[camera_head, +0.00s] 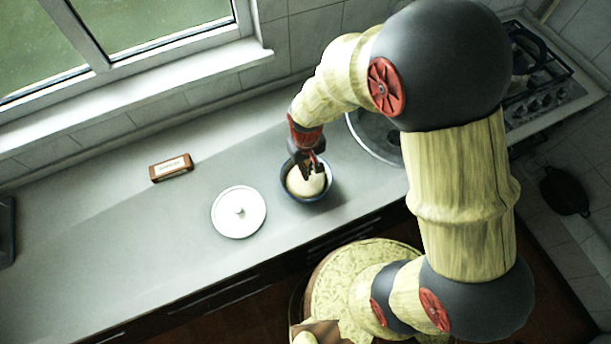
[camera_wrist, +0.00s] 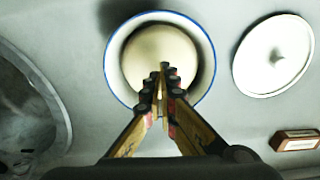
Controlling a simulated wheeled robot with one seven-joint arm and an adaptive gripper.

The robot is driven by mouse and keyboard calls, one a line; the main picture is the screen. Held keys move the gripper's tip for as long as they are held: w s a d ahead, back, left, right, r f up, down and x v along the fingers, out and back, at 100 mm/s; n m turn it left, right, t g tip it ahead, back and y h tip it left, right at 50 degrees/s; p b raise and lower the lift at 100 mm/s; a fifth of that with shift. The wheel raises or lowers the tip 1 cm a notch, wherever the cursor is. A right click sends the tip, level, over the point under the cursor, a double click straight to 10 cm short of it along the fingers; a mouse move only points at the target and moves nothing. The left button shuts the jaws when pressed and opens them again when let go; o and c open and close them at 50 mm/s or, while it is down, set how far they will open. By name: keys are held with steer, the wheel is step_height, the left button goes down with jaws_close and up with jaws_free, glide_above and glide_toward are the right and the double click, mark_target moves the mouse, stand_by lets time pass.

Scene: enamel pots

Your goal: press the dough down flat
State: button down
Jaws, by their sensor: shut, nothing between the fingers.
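The dough (camera_head: 305,184) is a pale, domed lump inside a blue enamel pot (camera_head: 329,191) on the counter. In the wrist view the dough (camera_wrist: 158,50) fills most of the pot, and the pot's white rim with a blue edge (camera_wrist: 112,50) circles it. My gripper (camera_head: 310,172) is over the pot, pointing down. In the wrist view its fingertips (camera_wrist: 163,68) are together in front of the dough, with nothing between them. I cannot tell whether the fingertips touch the dough. The fingers hide part of the dough and the near side of the pot.
A white lid (camera_head: 239,212) with a knob lies left of the pot. A small brown box (camera_head: 171,167) lies farther left, near the wall. A sink (camera_head: 377,135) is to the right, behind my arm, and a stove (camera_head: 540,85) is beyond it. The counter's left part is mostly clear.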

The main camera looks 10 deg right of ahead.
steer(key=shift+f+b, duration=1.6)
steer(key=shift+f, duration=0.9)
stand_by(0.6)
steer(key=shift+r, duration=0.1)
steer(key=shift+r+p, duration=3)
steer(key=shift+r, duration=1.05)
steer(key=shift+a, duration=0.1)
